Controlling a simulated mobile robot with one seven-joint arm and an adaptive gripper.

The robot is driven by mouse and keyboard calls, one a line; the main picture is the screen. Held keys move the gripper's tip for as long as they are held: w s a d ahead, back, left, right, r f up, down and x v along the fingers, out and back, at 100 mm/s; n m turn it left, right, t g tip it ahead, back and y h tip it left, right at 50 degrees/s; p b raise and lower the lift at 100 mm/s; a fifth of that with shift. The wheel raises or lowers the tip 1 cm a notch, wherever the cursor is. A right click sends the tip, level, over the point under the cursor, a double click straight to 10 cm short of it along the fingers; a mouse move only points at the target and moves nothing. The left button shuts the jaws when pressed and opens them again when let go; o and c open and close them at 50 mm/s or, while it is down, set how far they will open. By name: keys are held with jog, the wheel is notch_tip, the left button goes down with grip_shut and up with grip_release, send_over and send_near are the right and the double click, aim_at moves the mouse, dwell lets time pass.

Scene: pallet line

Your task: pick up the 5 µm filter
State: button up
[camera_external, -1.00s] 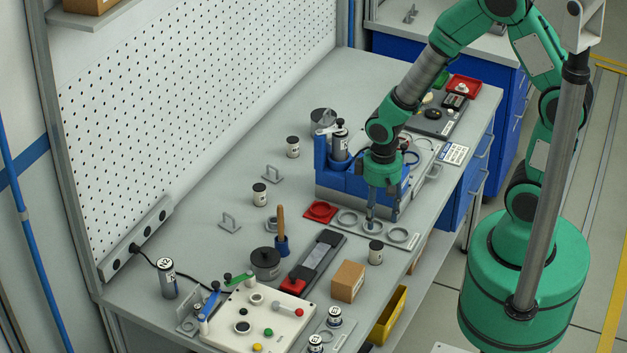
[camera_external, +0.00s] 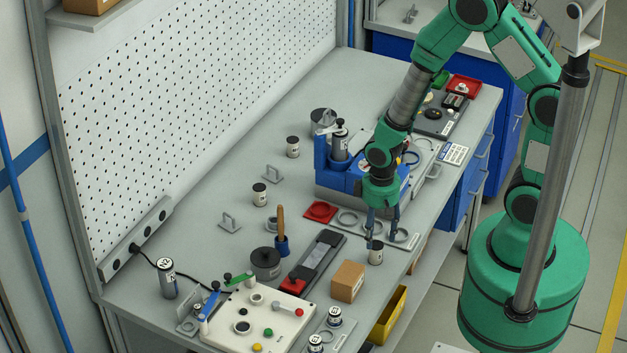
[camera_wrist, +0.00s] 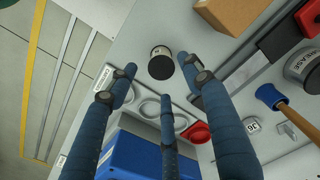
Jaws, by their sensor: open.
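A small dark-lidded canister with a white label (camera_external: 376,254) stands upright near the front edge of the bench; it also shows in the wrist view (camera_wrist: 160,63). My gripper (camera_external: 383,238) points down just above and beside it, fingers spread and empty. In the wrist view the canister lies between and just beyond the fingertips, with no clear contact. Similar canisters stand further back on the bench (camera_external: 259,194) and near the pegboard side (camera_external: 293,147). Their labels are too small to read, so I cannot tell which one is the 5 µm filter.
A plate with grey rings (camera_external: 401,235) and a red tray (camera_external: 320,211) lie behind the canister. A blue fixture (camera_external: 335,180) stands beyond. A cardboard box (camera_external: 348,281) and a long dark sharpening-stone-like block (camera_external: 318,258) are close on the near side.

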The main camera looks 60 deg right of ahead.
aim_at(377, 244)
jog(key=shift+f, duration=0.85)
jog(key=shift+a+f, duration=0.15)
jog(key=shift+f, duration=2.45)
jog(key=c, duration=1.1)
jog(key=shift+r, duration=0.15)
